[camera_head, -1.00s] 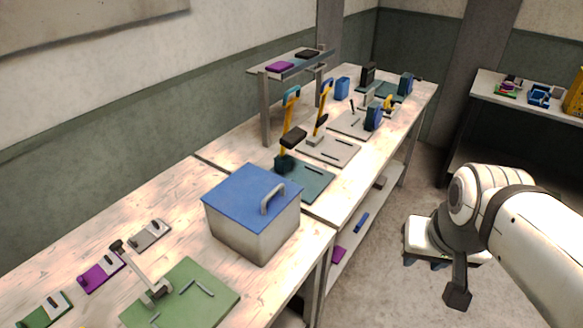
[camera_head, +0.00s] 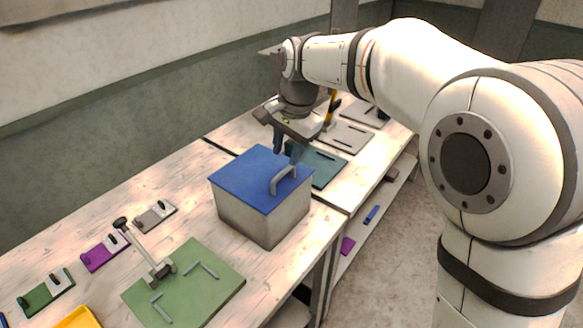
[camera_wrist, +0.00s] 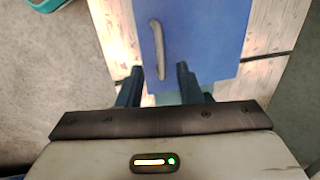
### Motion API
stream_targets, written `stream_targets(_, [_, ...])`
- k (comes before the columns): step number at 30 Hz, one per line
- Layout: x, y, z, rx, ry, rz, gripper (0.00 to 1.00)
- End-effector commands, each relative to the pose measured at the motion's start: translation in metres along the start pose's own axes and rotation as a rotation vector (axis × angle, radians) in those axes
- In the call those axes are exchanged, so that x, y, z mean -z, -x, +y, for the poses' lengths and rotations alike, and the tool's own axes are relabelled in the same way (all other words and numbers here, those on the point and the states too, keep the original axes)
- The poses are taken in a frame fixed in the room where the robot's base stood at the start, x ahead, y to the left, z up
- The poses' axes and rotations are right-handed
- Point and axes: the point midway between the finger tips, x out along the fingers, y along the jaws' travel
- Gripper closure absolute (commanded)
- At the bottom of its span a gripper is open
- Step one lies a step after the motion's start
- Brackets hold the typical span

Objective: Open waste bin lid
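The waste bin (camera_head: 262,218) is a light grey box on the wooden bench. Its blue lid (camera_head: 250,177) is shut flat on top and carries a grey bar handle (camera_head: 284,180) near its right side. In the wrist view the lid (camera_wrist: 210,30) fills the upper middle, and the handle (camera_wrist: 157,48) lies ahead of the fingers. My gripper (camera_head: 286,150) is above the lid's far right part, pointing down. Its two dark fingers are apart with nothing between them (camera_wrist: 158,75). The handle's near end shows close to the gap, but I cannot tell the height between them.
A green mat (camera_head: 185,285) with a clamp-like tool (camera_head: 150,255) lies left of the bin. Purple (camera_head: 104,253), grey (camera_head: 155,216) and green (camera_head: 46,292) small plates lie along the bench. A teal mat (camera_head: 325,168) lies behind the bin. A yellow tray (camera_head: 77,318) shows at the bottom left.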

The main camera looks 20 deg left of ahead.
Motion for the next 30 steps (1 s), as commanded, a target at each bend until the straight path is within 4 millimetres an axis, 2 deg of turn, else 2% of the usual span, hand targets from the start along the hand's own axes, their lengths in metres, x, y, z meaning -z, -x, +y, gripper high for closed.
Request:
stream_targets(3, [-0.001, -0.021, 0.001, -0.005, 0.001, -0.003, 0.67])
stream_targets(9, [-0.001, -0.048, 0.001, -0.003, 0.002, -0.002, 0.67])
stream_targets(14, [-0.001, -0.056, 0.001, -0.001, 0.002, 0.0, 0.67])
stream_targets(21, [-0.001, -0.057, 0.001, 0.0, 0.003, 0.0, 0.67])
stream_targets(30, [-0.001, -0.057, 0.0, 0.0, 0.004, 0.0, 0.92])
